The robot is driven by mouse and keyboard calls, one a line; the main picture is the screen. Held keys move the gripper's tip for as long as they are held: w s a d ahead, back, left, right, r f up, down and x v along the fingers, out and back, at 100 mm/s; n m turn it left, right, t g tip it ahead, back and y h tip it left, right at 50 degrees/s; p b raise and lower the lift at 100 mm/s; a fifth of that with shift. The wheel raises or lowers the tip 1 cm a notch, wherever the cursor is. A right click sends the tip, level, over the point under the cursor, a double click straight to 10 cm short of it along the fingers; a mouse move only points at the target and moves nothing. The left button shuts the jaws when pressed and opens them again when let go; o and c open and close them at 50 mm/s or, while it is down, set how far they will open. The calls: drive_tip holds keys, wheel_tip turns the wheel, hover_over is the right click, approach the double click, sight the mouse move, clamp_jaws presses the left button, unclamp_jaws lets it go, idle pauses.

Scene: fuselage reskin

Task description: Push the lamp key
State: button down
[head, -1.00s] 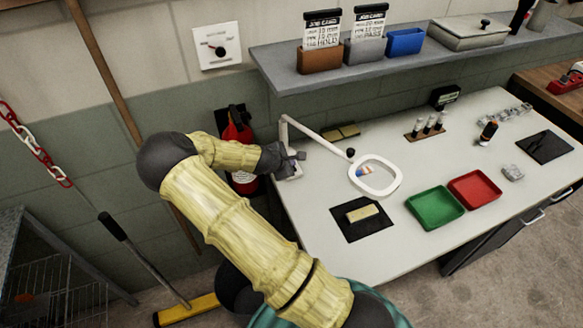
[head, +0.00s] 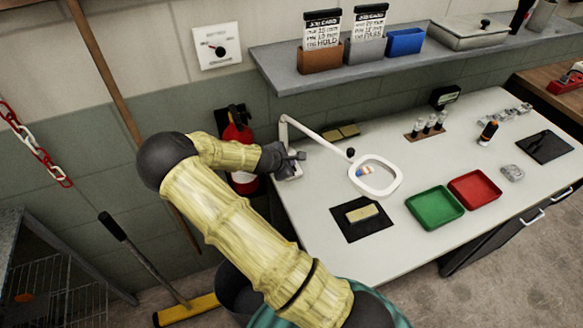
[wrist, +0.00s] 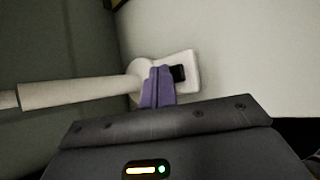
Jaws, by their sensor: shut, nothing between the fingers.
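The lamp is a white magnifier lamp with a ring head (head: 392,187) over the bench and a jointed arm (head: 318,138) rising from a base at the bench's left end. In the wrist view the white lamp base (wrist: 192,62) carries a dark key (wrist: 178,73). My gripper (head: 299,157) is at the lamp base in the head view. In the wrist view its purple fingers (wrist: 158,75) are shut with nothing between them, and their tips lie just left of the key. I cannot tell whether they touch it. Part of the base is hidden by the fingers.
The lamp's pole (wrist: 75,92) runs left from the base in the wrist view. A red extinguisher (head: 240,150) hangs on the wall behind my arm. A black mat (head: 345,228), a green tray (head: 435,222) and a red tray (head: 474,204) lie farther right on the bench.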

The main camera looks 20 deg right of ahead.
drive_tip(key=shift+f, duration=0.45)
drive_tip(key=shift+f+b, duration=0.15)
drive_tip(key=shift+b, duration=0.2)
idle(0.4)
drive_tip(key=shift+r+p, duration=0.55)
drive_tip(key=shift+r, duration=0.1)
wheel_tip(320, 180, up, 6)
drive_tip(key=p, duration=0.4)
drive_tip(key=shift+p, duration=0.3)
